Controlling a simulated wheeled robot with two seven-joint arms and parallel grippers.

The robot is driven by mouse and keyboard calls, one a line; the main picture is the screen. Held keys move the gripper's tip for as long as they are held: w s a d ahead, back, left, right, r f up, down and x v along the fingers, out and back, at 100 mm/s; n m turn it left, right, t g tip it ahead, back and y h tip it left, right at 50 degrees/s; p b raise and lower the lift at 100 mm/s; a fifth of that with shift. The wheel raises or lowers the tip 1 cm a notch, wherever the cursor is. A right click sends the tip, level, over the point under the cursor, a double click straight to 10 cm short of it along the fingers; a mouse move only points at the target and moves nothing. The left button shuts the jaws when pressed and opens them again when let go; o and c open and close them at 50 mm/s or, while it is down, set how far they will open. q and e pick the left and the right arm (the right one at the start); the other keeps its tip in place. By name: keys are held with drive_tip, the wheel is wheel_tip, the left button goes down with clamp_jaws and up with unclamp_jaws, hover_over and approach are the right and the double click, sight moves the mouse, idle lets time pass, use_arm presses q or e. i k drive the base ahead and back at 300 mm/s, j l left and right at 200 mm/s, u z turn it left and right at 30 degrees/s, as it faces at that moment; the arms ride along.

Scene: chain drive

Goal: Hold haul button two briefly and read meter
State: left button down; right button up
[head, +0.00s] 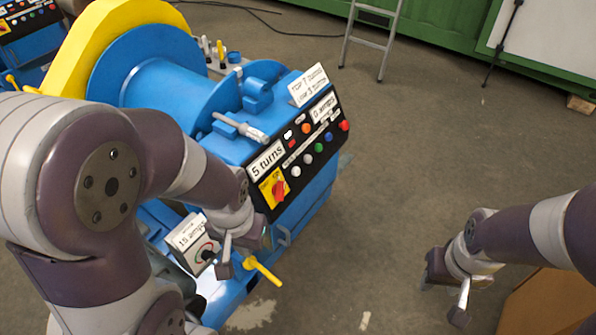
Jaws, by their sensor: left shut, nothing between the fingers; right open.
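The haul buttons are in a black control panel (284,165) on the blue chain drive machine (215,150). A row of white, green, blue and red buttons (318,148) runs along it. Their small labels are unreadable, so I cannot tell which is haul button two. A meter (323,108) reads "0 amps" and another display (266,160) reads "5 turns". My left gripper (240,254) is shut and empty, below and left of the panel. My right gripper (446,294) is open and empty, low at right.
A small box (193,240) marked "15 amps" with a dial is beside my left gripper, and a yellow handle (262,270) is just right of it. A brown box (550,310) is at lower right. A ladder (370,35) stands behind. Middle floor is clear.

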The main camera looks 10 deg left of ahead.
sight(296, 171)
drive_tip(key=i+l+u, duration=0.1)
drive_tip(key=u, duration=0.9)
drive_tip(key=i+l+u, duration=0.15)
drive_tip(key=l+u, duration=0.65)
drive_tip(key=l, duration=0.25)
drive_tip(key=l+u, duration=0.4)
drive_tip(key=l, duration=1.4)
drive_tip(key=u, duration=0.05)
